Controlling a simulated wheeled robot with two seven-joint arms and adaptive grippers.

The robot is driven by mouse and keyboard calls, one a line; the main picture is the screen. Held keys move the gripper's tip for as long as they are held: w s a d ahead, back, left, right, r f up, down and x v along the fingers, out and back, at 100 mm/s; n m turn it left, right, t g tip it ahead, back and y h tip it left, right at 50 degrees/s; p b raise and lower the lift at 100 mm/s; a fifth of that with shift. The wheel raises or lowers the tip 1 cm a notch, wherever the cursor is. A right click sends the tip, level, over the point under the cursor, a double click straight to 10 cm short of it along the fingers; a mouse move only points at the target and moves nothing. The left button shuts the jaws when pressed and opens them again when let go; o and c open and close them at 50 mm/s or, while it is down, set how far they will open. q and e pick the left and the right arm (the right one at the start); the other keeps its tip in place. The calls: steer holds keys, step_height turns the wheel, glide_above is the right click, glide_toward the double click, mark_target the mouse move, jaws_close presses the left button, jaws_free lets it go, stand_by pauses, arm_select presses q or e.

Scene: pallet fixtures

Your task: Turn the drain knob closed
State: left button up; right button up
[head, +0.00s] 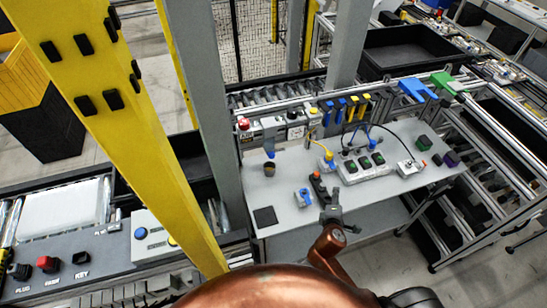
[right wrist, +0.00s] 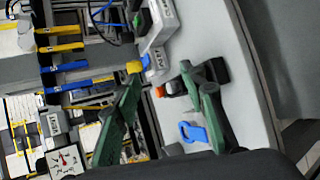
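I cannot tell for certain which part is the drain knob. A yellow knob (head: 328,157) on a blue-and-white base stands on the grey table (head: 285,217); it also shows in the right wrist view (right wrist: 134,67). A blue loop-shaped part (head: 304,197) lies nearer, and shows in the right wrist view (right wrist: 193,132). A dark part with an orange-red end (head: 316,176) is just past my right gripper (head: 323,194). In the right wrist view my gripper (right wrist: 160,76) has its green fingers apart, with the orange end (right wrist: 160,91) seen between them. My left gripper is out of view.
A grey box with green buttons (head: 364,165) and a white switch box (head: 408,168) stand at the right. A dark cup (head: 269,168) and a black pad (head: 265,216) are at the left. A yellow post (head: 125,115) crosses the left side.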

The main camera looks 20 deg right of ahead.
steer(key=w+a+r+n+t, duration=0.2)
steer(key=w+a+r+n, duration=0.1)
steer(key=w+r+n, duration=0.15)
steer(key=n+t+y, duration=0.5)
steer(key=n+y, duration=0.2)
steer(key=n, duration=1.4)
glide_toward(272, 157)
steer(key=w, duration=0.1)
steer(key=shift+w+p, duration=0.45)
steer(key=shift+w, duration=3.35)
steer(key=shift+c, duration=0.5)
jaws_close()
